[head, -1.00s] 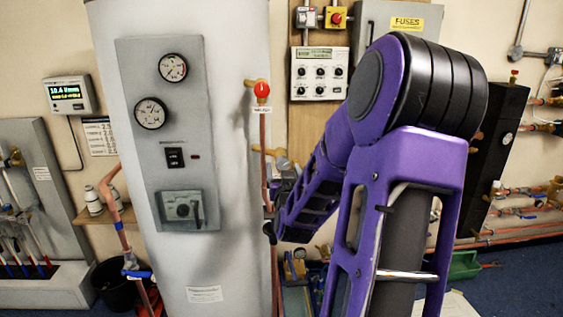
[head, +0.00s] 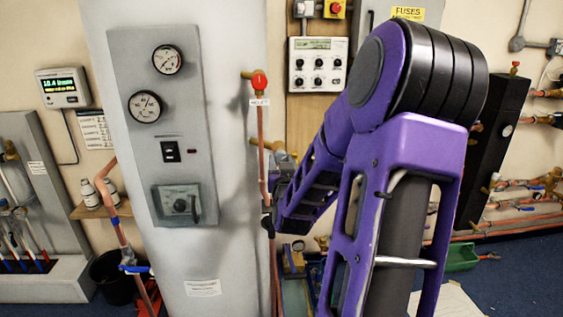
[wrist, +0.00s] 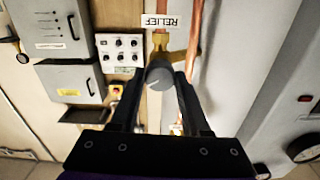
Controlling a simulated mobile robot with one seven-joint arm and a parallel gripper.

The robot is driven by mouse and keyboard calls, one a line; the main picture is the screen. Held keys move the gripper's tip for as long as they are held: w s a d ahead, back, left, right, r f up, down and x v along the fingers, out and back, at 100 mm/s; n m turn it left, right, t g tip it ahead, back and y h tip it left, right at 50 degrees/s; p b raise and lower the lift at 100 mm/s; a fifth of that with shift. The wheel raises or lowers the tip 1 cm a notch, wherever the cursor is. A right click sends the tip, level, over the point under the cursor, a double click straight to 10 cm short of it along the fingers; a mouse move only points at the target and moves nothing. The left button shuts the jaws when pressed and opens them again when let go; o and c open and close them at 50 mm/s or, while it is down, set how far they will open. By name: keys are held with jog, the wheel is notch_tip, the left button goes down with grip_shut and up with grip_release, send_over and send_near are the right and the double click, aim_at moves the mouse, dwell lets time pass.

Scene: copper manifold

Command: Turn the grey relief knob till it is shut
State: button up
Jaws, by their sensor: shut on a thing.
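The grey relief knob (wrist: 159,77) shows in the middle of the wrist view, on a brass valve body (wrist: 160,48) on a copper pipe. A white RELIEF label (wrist: 160,22) appears upside down just above it. My gripper (wrist: 160,86) has its dark fingers on either side of the knob and is shut on it. The knob's face is plain, so its turn angle cannot be told. In the head view my purple arm reaches towards the pipework beside the white tank, and the fingers and their contact are not clear there.
A red knob (head: 259,82) sits on the copper pipe in front of the white tank (head: 240,40). The tank's panel holds two gauges. A control box (head: 318,64) hangs on the board behind. A green tray (head: 462,257) lies on the floor at right.

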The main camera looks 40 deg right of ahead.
grip_shut()
jog(key=shift+f+n+b, duration=0.1)
jog(key=shift+n+b, duration=0.2)
jog(key=shift+b, duration=0.15)
jog(key=n+b, duration=0.1)
jog(key=b, duration=0.1)
jog(key=shift+a+f+n+b, duration=0.1)
jog(key=shift+n+b, duration=0.2)
jog(key=shift+b, duration=0.1)
jog(key=n+b, duration=0.2)
jog(key=b, duration=0.1)
jog(key=shift+n, duration=0.3)
jog(key=n, duration=0.2)
jog(key=n+b, duration=0.1)
jog(key=shift+r+n, duration=0.25)
jog(key=shift+n, duration=1.95)
